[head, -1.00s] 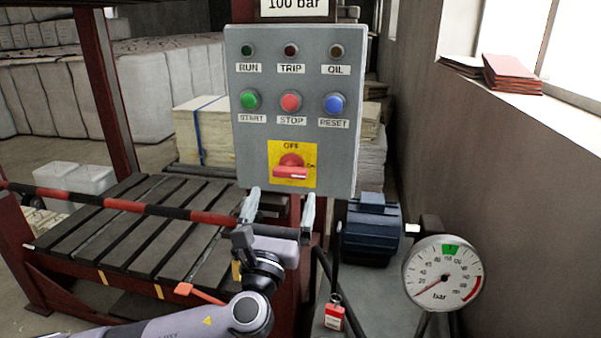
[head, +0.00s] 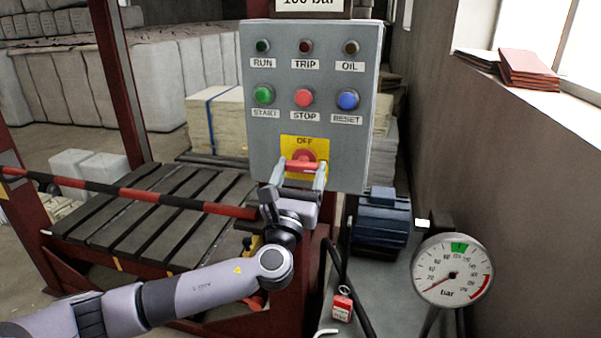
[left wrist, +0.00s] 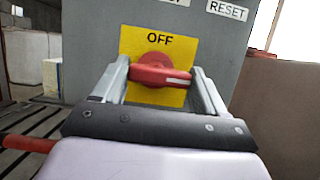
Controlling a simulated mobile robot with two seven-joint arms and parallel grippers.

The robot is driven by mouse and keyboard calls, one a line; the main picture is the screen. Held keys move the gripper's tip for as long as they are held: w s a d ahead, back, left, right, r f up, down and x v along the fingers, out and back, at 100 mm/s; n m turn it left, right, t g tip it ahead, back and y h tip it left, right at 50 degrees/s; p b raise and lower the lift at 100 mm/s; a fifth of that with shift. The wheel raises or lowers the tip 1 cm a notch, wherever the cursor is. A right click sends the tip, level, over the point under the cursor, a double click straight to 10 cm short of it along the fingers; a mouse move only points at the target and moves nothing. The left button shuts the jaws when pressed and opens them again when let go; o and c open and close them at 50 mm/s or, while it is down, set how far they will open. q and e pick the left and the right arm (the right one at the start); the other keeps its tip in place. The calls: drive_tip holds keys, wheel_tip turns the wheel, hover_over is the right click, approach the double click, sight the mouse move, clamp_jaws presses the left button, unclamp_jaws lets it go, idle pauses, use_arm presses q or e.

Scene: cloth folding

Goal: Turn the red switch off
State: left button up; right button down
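The red rotary switch (head: 304,158) sits on a yellow plate (head: 288,144) marked OFF at the top, low on a grey control box (head: 312,72). Its handle lies about level, with a white mark at its right end, in the left wrist view (left wrist: 158,72). My left gripper (head: 300,176) is open in front of the switch. In the left wrist view its fingers (left wrist: 160,80) stand wide apart, one near each end of the handle. I cannot tell whether they touch it. My right gripper is not recognisable in view.
START (head: 264,95), STOP (head: 304,98) and RESET (head: 348,99) buttons sit above the switch. A striped bar (head: 150,196) crosses at left. A blue motor (head: 380,222), pressure gauge (head: 453,272) and red padlock (head: 342,306) are lower right. A small pale piece at the bottom edge is unclear.

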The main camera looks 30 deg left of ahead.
use_arm(q)
drive_tip(key=shift+f+n, duration=0.1)
drive_tip(key=shift+n, duration=0.3)
drive_tip(key=shift+n+y+b, duration=0.4)
drive_tip(key=shift+n+b, duration=0.15)
drive_tip(key=shift+n, duration=0.15)
drive_tip(key=n+g+y+b, duration=0.1)
drive_tip(key=n, duration=0.2)
drive_tip(key=shift+d+n+y, duration=0.1)
drive_tip(key=shift+n+y, duration=0.2)
drive_tip(key=shift+y, duration=0.1)
drive_tip(key=n+g+y, duration=0.1)
drive_tip(key=n, duration=0.2)
drive_tip(key=n+g+y+b, duration=0.1)
drive_tip(key=n, duration=0.2)
drive_tip(key=shift+r, duration=0.2)
drive_tip(key=n+g, duration=0.1)
drive_tip(key=n, duration=0.1)
drive_tip(key=n+g+y, duration=0.1)
drive_tip(key=n, duration=0.2)
drive_tip(key=shift+r+n, duration=0.2)
drive_tip(key=shift+n, duration=0.1)
drive_tip(key=n+g, duration=0.1)
drive_tip(key=n, duration=0.1)
drive_tip(key=n+g+p, duration=0.1)
drive_tip(key=n, duration=0.2)
drive_tip(key=shift+h+p, duration=0.3)
drive_tip(key=o, duration=1.1)
drive_tip(key=shift+r, duration=0.1)
drive_tip(key=shift+c, duration=0.2)
